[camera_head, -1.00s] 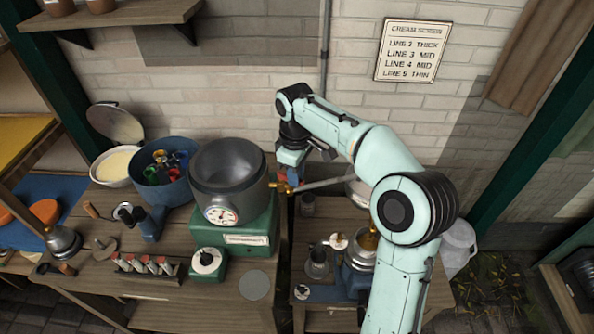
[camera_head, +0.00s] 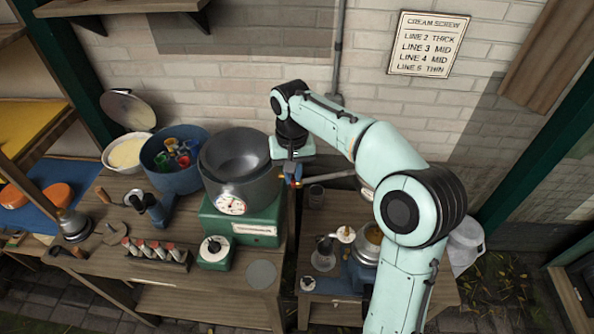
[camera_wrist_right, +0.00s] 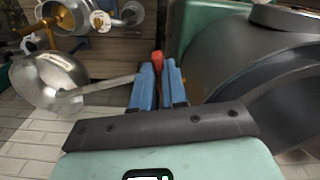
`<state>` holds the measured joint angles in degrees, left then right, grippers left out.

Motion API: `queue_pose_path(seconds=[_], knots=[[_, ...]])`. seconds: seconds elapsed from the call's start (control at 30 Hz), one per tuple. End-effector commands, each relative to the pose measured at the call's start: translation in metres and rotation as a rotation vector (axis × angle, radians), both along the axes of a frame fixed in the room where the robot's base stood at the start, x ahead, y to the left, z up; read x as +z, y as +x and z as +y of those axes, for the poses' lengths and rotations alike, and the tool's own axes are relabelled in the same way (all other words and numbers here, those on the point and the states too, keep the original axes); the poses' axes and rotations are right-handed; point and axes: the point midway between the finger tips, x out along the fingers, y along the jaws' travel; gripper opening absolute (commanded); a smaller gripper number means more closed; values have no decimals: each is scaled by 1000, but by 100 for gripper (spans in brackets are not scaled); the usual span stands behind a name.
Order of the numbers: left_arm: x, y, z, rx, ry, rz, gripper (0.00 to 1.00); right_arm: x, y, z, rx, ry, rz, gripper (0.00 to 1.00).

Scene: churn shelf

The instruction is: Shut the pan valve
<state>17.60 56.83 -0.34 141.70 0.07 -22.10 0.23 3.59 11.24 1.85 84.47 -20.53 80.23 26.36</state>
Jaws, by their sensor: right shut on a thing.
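The grey metal pan (camera_head: 215,180) sits on a green base (camera_head: 212,228) and has a round dial on its front. Its valve is on the pan's right side, mostly hidden behind my right gripper (camera_head: 291,176) in the head view. In the right wrist view my blue fingers (camera_wrist_right: 157,88) are closed around a red handle (camera_wrist_right: 157,59), which shows between and just past their tips. The curved pan wall (camera_wrist_right: 245,65) is close on the right there. How far the valve is turned cannot be told. My left gripper is not in view.
A metal bowl (camera_wrist_right: 45,80) with a long spout or handle lies left of the fingers in the wrist view. A blue tub (camera_head: 165,183) and a white bowl (camera_head: 126,168) stand left of the pan. A wall sign (camera_head: 428,43) hangs at upper right.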

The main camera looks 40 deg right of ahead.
Motion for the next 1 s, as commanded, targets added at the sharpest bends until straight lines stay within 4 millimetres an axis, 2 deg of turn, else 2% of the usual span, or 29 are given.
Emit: queue_pose_path(seconds=[0.43,1.0], knots=[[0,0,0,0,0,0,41,1,6,8,-228,-1,-2,0],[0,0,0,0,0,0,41,1,7,9,-264,0,-2,0]])
